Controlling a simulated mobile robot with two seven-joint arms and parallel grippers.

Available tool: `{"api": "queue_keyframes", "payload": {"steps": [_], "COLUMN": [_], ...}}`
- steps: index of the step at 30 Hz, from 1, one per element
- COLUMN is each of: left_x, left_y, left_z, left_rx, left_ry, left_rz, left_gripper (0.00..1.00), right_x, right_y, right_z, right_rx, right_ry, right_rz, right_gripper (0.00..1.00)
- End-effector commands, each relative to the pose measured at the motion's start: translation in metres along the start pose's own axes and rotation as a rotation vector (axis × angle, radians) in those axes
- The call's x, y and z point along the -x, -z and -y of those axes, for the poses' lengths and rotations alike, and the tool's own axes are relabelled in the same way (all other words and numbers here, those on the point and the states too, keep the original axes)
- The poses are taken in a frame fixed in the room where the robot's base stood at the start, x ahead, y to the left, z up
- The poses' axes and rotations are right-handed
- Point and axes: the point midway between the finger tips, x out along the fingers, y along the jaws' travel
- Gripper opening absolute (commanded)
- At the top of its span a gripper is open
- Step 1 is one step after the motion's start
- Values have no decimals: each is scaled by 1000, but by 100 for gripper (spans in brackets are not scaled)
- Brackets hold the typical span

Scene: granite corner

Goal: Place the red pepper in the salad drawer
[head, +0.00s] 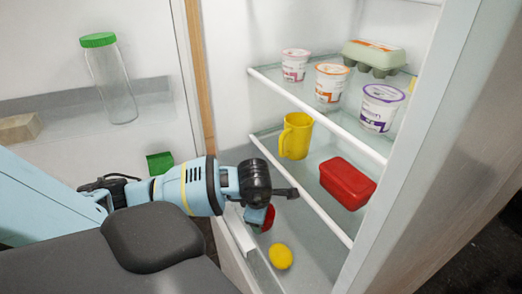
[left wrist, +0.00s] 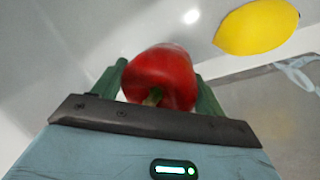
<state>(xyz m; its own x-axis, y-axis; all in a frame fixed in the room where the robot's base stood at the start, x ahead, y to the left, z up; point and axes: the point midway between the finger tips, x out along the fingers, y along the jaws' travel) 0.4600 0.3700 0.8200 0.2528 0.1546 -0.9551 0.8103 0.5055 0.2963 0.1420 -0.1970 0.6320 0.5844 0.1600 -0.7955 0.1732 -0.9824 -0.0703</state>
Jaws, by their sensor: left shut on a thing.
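The red pepper (head: 268,218) is in my left gripper (head: 272,205); the gripper hides much of it in the head view. In the left wrist view the pepper (left wrist: 160,75) sits between the two green fingers, its stem towards the gripper body. The left gripper is shut on it. The salad drawer (head: 244,236) is at the bottom of the fridge, with its pale front rim in view. The pepper is over the drawer area; its exact height above the floor of the drawer cannot be told. My right gripper is not in view.
A lemon (head: 281,256) lies in the drawer near the pepper and shows in the left wrist view (left wrist: 257,27). A yellow jug (head: 296,137) and a red box (head: 347,184) stand on the lower glass shelf. Yogurt pots (head: 331,83) and an egg carton (head: 374,57) are above.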

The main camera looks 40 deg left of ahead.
Motion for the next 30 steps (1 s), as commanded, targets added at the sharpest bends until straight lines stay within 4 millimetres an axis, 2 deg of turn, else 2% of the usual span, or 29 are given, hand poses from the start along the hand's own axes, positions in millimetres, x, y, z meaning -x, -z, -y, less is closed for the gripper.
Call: {"api": "queue_keyframes", "payload": {"steps": [14,15,19,20,30], "left_x": [-10,-10,-10,-10,-6], "left_y": [0,0,0,0,0], "left_z": [3,3,3,3,2], "left_rx": [-1,-1,-1,-1,0], "left_ry": [0,0,0,0,-1], "left_rz": [0,0,0,0,1], "left_gripper": [48,75,92,94,94], "right_x": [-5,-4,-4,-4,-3], "right_y": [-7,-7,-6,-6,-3], "right_z": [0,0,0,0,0], "right_rx": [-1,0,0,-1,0], "right_ry": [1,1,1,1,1], "right_rz": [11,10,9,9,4], "right_gripper": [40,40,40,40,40]}}
